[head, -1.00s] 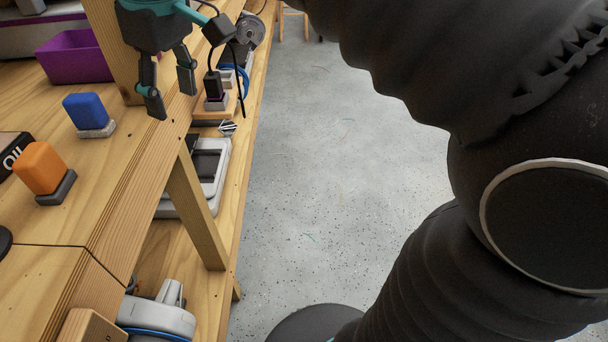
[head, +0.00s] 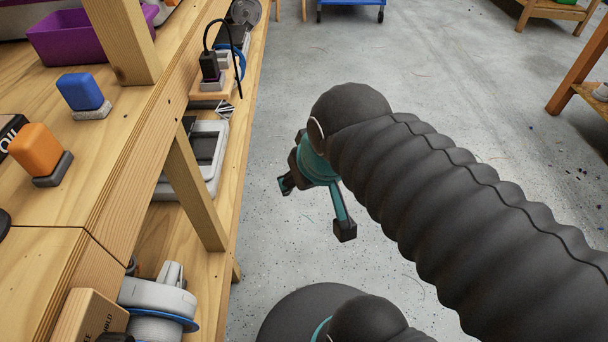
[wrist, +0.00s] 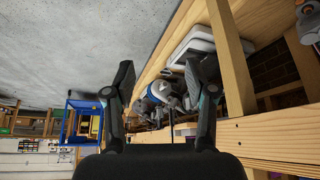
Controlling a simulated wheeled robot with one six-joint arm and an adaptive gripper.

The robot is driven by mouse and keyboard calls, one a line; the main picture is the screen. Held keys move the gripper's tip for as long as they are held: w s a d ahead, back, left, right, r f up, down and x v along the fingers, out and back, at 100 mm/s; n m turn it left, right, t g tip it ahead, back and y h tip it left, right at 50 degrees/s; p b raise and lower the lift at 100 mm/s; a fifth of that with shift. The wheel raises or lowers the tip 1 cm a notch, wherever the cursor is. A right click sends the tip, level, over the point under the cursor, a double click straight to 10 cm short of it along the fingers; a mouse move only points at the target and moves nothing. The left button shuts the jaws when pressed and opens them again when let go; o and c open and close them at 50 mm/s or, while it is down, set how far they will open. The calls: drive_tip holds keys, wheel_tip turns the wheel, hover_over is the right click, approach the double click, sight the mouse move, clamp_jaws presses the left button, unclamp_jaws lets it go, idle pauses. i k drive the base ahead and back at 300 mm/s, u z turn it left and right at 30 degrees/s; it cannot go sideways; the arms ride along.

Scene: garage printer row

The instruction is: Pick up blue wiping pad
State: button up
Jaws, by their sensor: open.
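The blue wiping pad (head: 82,92) stands on the wooden bench top at the left of the head view. It has a blue block on top and a thin grey base. My gripper (head: 315,208) is open and empty, over the floor to the right of the bench and well apart from the pad. Its two spread fingers also show in the wrist view (wrist: 162,85), with nothing between them. I cannot make out the pad in the wrist view.
An orange block on a dark base (head: 38,150) stands near the blue pad. A purple bin (head: 85,38) lies behind, next to a wooden post (head: 122,40). A lower shelf holds a grey tray-like device (head: 200,165) and a spool (head: 155,310). The floor (head: 290,90) is open.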

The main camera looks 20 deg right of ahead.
sight(82, 94)
drive_tip(key=k, duration=0.5)
drive_tip(key=z, duration=1.35)
drive_tip(key=i, duration=0.9)
drive_tip(key=u, duration=3)
